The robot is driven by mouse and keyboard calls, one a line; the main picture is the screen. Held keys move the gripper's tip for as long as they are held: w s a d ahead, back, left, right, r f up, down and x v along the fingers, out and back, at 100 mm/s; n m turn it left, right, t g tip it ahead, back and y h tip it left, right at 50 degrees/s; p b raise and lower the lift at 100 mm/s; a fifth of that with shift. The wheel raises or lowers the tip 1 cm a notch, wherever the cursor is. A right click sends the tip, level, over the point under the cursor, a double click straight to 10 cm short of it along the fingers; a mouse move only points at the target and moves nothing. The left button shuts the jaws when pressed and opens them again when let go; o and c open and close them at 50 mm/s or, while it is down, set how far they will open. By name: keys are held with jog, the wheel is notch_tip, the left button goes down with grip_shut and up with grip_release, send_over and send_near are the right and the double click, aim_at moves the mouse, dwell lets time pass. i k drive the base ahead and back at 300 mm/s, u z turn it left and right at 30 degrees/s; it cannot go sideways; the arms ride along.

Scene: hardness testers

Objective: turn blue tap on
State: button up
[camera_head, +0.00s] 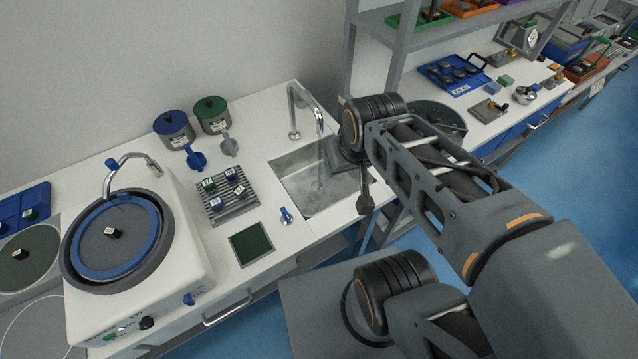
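Another blue tap (196,159) is at the foot of a blue-lidded canister (174,128). A blue knob (189,299) sits on the front of the white polishing machine (185,225). My gripper (365,203) hangs by the sink's right edge, apart from all of these blue handles. Its fingers are dark and small here, so their opening is unclear.
A green-lidded canister (211,114) with a grey tap stands beside the blue one. A slatted rack (228,199) with several samples and a dark green pad (250,244) lie left of the sink handle. A grey shelf post (396,60) rises behind my arm.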

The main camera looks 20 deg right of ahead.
aim_at(286, 217)
jog(key=u, duration=2.05)
jog(key=k, duration=0.6)
jog(key=z, duration=0.55)
